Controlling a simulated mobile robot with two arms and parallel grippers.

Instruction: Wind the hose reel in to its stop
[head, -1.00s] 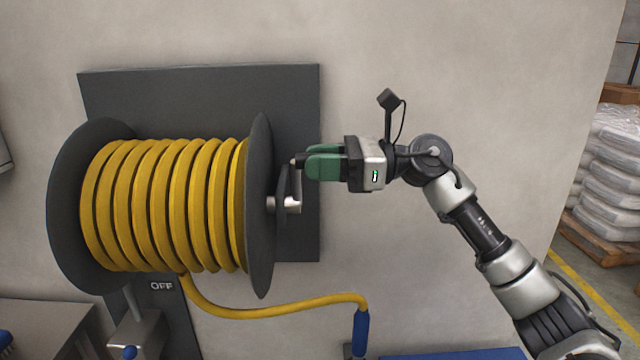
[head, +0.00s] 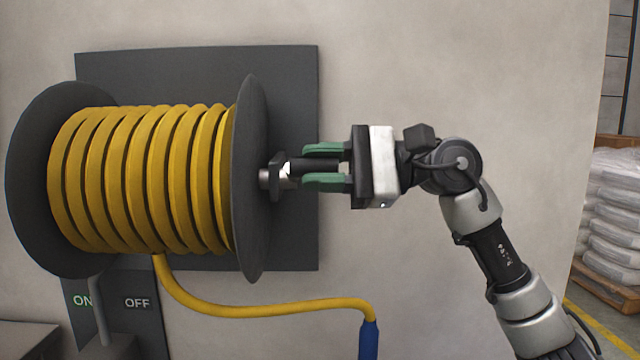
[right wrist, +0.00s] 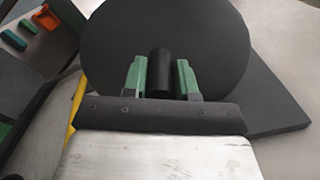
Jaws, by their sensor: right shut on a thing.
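The hose reel has dark grey flanges (head: 252,180) and a yellow hose (head: 140,180) wound on its drum. A crank with a black handle (head: 313,165) sticks out from the hub on its right side. My right gripper (head: 322,166) has its green fingers around the handle, shut on it. In the right wrist view the black handle (right wrist: 160,74) stands between the green fingers, with the reel's flange (right wrist: 205,40) behind. The hose's free length hangs under the drum and runs right to a blue end piece (head: 369,339). My left gripper does not show.
A dark backing plate (head: 295,90) on the wall carries the reel. A panel marked ON and OFF (head: 137,303) with a grey lever (head: 98,310) is below. Wrapped sacks on a pallet (head: 615,200) stand far right. The wall right of the reel is clear.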

